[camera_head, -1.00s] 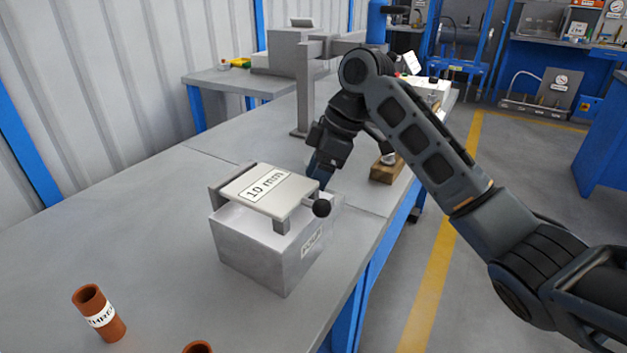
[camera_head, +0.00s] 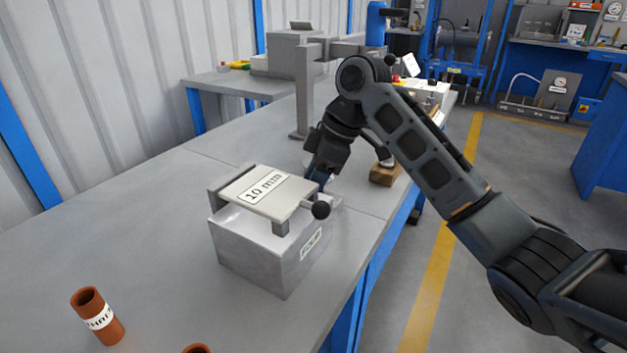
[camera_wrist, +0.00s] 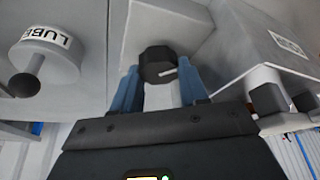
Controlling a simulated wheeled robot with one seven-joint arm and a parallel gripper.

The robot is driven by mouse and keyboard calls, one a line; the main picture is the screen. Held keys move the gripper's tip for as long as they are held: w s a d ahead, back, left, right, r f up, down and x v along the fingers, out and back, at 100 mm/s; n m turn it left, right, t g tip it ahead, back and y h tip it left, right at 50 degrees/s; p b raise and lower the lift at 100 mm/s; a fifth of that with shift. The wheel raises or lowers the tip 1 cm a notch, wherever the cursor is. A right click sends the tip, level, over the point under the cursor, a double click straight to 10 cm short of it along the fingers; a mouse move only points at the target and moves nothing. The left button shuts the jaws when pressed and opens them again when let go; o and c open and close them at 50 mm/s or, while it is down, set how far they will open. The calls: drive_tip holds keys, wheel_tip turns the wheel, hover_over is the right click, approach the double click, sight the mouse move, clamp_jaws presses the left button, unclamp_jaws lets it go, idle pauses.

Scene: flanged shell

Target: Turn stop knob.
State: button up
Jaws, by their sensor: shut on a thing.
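The stop knob (camera_wrist: 158,64) is dark, faceted and has a pale pointer line; in the wrist view it sits between my two blue fingertips. My gripper (camera_wrist: 157,85) is shut on it, one finger on each side. In the head view my gripper (camera_head: 318,177) points down behind the far right corner of the grey block.
A round pot (camera_wrist: 45,62) labelled "LUBE" is at the left in the wrist view. A brown labelled tube (camera_head: 97,315) stands at the front left. A grey post (camera_head: 303,90) rises behind.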

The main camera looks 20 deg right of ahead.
drive_tip(key=shift+r+m+p, duration=0.1)
drive_tip(key=shift+m+p, duration=0.2)
drive_tip(key=shift+p, duration=0.15)
drive_tip(key=p, duration=0.1)
drive_tip(key=m+p, duration=0.1)
drive_tip(key=p, duration=0.1)
drive_tip(key=shift+r+m+t, duration=0.2)
drive_tip(key=shift+m+t, duration=0.1)
drive_tip(key=shift+t, duration=0.1)
drive_tip(key=m+h+p, duration=0.1)
drive_tip(key=m+p, duration=0.1)
drive_tip(key=p, duration=0.2)
drive_tip(key=shift+s+a+t, duration=0.1)
drive_tip(key=shift+t, duration=0.2)
drive_tip(key=m+h+p, duration=0.1)
drive_tip(key=m+p, duration=0.3)
drive_tip(key=p, duration=0.1)
drive_tip(key=shift+f+t, duration=0.1)
drive_tip(key=shift+t, duration=0.3)
drive_tip(key=shift+f+m+h+p, duration=0.15)
drive_tip(key=shift+m+h+p, duration=0.25)
drive_tip(key=shift+m+p, duration=0.55)
drive_tip(key=shift+f, duration=0.1)
drive_tip(key=o, duration=1.1)
drive_tip(key=shift+c, duration=0.2)
